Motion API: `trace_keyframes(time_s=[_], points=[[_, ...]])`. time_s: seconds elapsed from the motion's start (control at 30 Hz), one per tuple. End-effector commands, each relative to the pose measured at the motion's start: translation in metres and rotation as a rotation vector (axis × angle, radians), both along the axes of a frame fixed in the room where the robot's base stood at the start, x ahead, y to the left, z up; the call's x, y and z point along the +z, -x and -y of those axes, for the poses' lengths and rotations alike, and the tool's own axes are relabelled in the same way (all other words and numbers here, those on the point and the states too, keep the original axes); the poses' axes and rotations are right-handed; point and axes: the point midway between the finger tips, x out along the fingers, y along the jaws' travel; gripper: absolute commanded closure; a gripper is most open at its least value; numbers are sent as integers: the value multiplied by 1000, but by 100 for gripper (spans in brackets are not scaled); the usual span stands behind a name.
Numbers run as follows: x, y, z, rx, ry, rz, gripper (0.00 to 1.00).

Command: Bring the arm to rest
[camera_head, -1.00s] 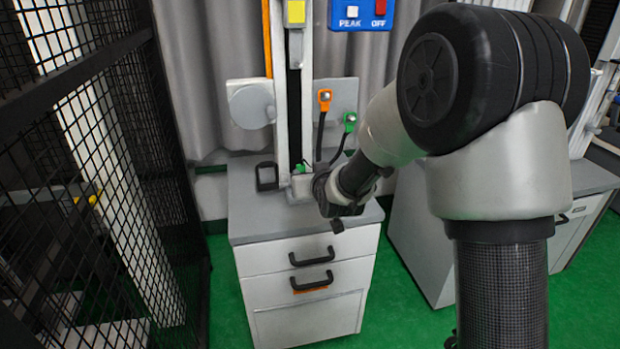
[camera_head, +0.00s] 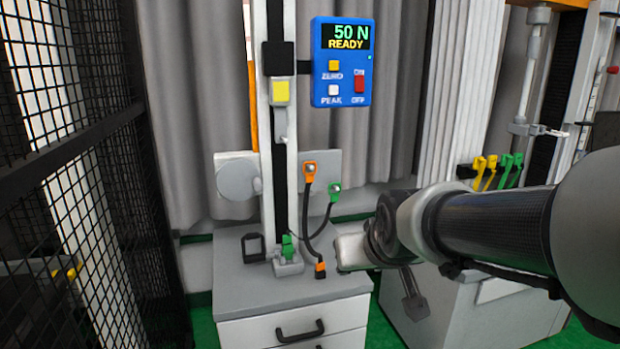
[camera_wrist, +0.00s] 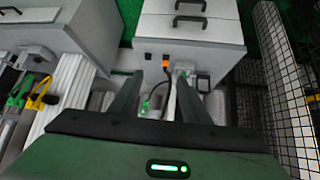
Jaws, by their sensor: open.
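My arm comes in from the right edge of the head view, stretched almost level to the left. Its wrist is beside the right edge of the grey cabinet top (camera_head: 235,292); whether it touches cannot be told. In the wrist view my gripper (camera_wrist: 158,82) is open, its two dark fingers apart, with nothing held between them. The fingers point towards the cabinet, where an orange plug (camera_wrist: 166,61) and a green clip (camera_wrist: 145,105) show. In the head view the fingertips are not clearly made out.
The drop tower's upright rail (camera_head: 291,150) stands on the cabinet, with an orange plug (camera_head: 320,270) at its foot. A blue panel (camera_head: 341,62) reads 50 N READY. Black mesh fencing (camera_head: 80,150) is at left. A second rig with yellow and green clips (camera_head: 510,165) is at right.

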Motion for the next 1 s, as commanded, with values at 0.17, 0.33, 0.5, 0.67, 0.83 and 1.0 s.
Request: trace_keyframes(time_s=[0.17,0.33,0.5,0.67,0.83,1.0], points=[[6,78,26,-58,4,-109,57],[2,136,40,-98,-1,-194,57],[5,183,48,-129,-9,-267,57],[45,180,48,-126,-8,-268,57],[86,179,47,-126,-7,-267,57],[149,179,47,-126,-7,-266,57]])
